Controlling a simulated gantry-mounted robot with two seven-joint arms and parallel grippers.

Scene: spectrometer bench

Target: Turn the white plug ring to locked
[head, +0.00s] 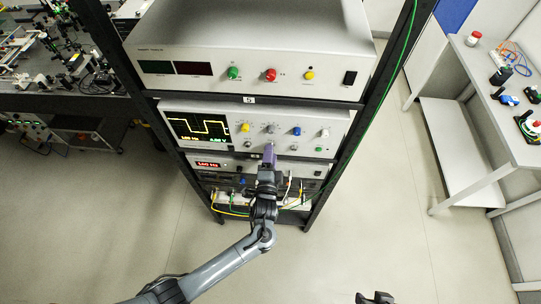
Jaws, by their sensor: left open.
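A small white round fitting (324,133), which looks like the white plug ring, sits at the right end of the middle instrument's front panel (338,124). Its lock marks are too small to read. My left gripper (268,150), with purple on it, is open in front of the lower part of this panel. It is left of and below the white ring and apart from it. It hides part of the panel's lower edge and the unit below. A dark part of what looks like my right gripper (375,298) shows at the bottom edge; its fingers cannot be made out.
Yellow (245,127) and blue (297,131) fittings share the panel. Above is an instrument (250,55) with coloured knobs. Cables hang below my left gripper. Black rack posts (387,80) stand either side. A side bench (490,110) is at right; the floor between is clear.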

